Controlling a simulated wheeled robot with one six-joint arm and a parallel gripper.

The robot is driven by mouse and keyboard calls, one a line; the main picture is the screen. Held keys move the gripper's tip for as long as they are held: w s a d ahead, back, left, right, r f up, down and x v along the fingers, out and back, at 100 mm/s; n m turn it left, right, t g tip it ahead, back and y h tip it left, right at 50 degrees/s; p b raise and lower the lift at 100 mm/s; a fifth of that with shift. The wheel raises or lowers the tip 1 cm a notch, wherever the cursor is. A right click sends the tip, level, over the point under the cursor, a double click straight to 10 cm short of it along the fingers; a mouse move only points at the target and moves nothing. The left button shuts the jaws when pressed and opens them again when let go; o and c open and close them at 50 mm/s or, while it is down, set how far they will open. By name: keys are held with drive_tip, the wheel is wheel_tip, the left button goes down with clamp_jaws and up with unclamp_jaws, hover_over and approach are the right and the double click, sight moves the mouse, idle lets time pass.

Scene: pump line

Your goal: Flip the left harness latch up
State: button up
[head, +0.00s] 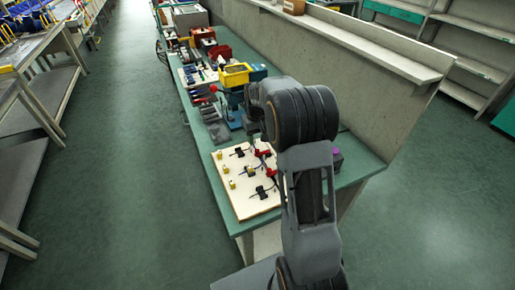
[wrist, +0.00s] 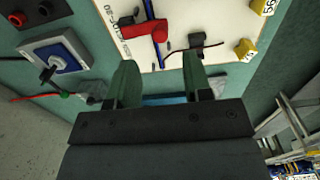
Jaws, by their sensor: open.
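The cream harness board (head: 240,200) lies on the green bench and carries two red latches, one nearer the back (head: 262,153) and one nearer the front (head: 270,171), partly beside my arm. In the wrist view one red latch (wrist: 146,30) shows on the board (wrist: 205,15), its bar pointing left, with a blue cable running past it. I cannot tell which latch this is. My gripper (wrist: 157,66) is open and empty, its two dark green fingers just below this latch in the picture, apart from it. In the head view my arm hides the gripper.
Black connectors (head: 259,192) and yellow tags (head: 228,170) stand on the board. A grey box with a switch (wrist: 54,55) and red wire lies left in the wrist view. A yellow bin (head: 235,75) and tools crowd the bench behind. A wall (head: 330,85) borders the right.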

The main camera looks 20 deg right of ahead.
sight(257, 150)
drive_tip(key=shift+f, duration=2.95)
clamp_jaws()
